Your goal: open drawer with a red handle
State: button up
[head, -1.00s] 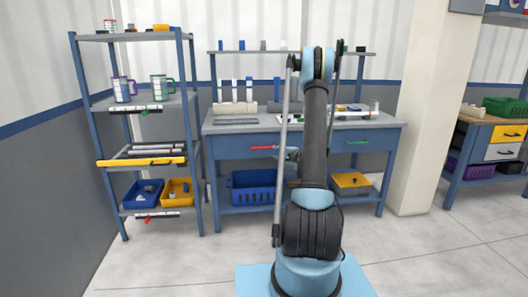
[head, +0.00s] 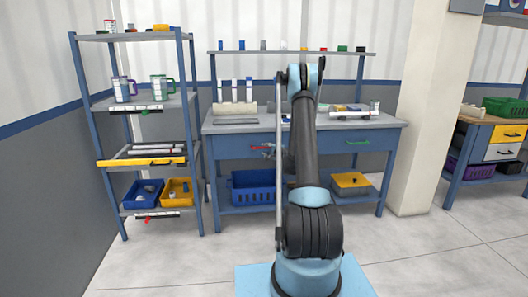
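The red handle (head: 257,148) is on the left drawer (head: 226,147) of the blue workbench, in the middle of the head view. The drawer front looks flush with the bench. My gripper (head: 267,153) is small and dark at the right part of the handle and overlaps it in the picture. My arm hides part of the gripper and the right end of the drawer. Whether the fingers touch or enclose the handle is too small to tell.
A green handle (head: 357,142) marks the right drawer. A blue basket (head: 252,190) and a yellow-lidded box (head: 351,182) stand on the bench's lower shelf. A shelf rack (head: 72,85) stands at left, with a yellow handle (head: 150,161). Pipes and tools lie on the bench top (head: 225,128).

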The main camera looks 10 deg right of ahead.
jog(key=shift+x, duration=2.1)
grip_shut()
jog(key=shift+d, duration=0.2)
jog(key=shift+a, duration=0.15)
jog(key=shift+s, duration=0.2)
